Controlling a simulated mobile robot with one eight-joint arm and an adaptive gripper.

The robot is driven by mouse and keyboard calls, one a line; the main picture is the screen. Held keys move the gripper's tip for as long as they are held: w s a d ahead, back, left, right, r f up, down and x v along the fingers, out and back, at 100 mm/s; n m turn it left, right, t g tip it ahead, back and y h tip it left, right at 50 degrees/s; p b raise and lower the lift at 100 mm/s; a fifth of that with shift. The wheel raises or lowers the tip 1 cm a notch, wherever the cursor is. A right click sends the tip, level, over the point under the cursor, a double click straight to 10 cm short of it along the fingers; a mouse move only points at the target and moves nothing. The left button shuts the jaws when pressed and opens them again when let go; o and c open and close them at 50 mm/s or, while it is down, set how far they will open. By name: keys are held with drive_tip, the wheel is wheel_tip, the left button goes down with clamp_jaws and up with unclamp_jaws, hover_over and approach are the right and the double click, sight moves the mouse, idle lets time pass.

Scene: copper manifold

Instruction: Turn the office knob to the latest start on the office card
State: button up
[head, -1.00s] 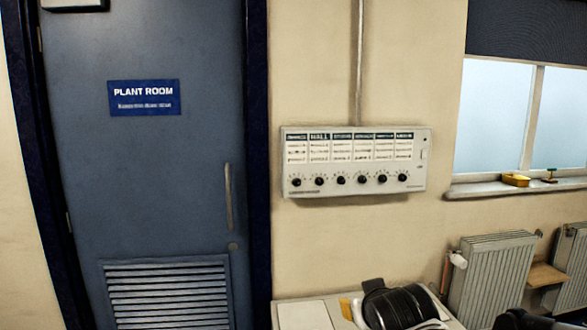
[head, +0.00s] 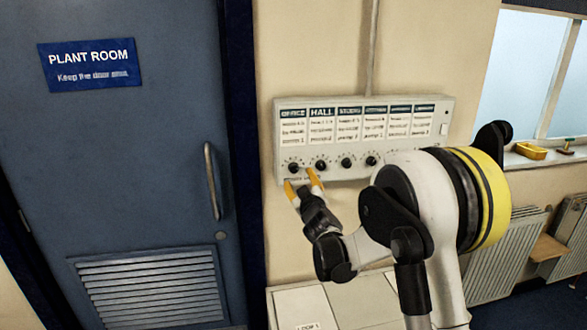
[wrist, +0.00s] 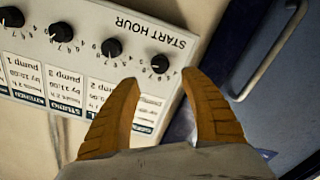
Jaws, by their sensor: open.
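The office knob (head: 293,168) is a small black dial at the left end of the white panel (head: 450,120). In the wrist view, which is upside down, the office knob (wrist: 160,64) sits just beyond and between my fingertips. The office card (head: 293,131) is above it on the panel; its print is too small to read. My gripper (head: 301,179) is open, with its orange fingers pointing at the knob from below. In the wrist view my gripper (wrist: 159,79) has one finger on each side, apart from the knob, which is not clasped.
The hall knob (wrist: 112,47) is close beside the office knob, with more knobs along the row. A blue plant room door (head: 150,190) with a handle (head: 212,182) stands to the left. White cabinets (head: 350,300) stand below the panel; radiators (head: 507,255) are at right.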

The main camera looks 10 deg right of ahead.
sight(294, 170)
drive_tip(key=w+b, duration=0.1)
drive_tip(key=w, duration=0.7)
clamp_jaws()
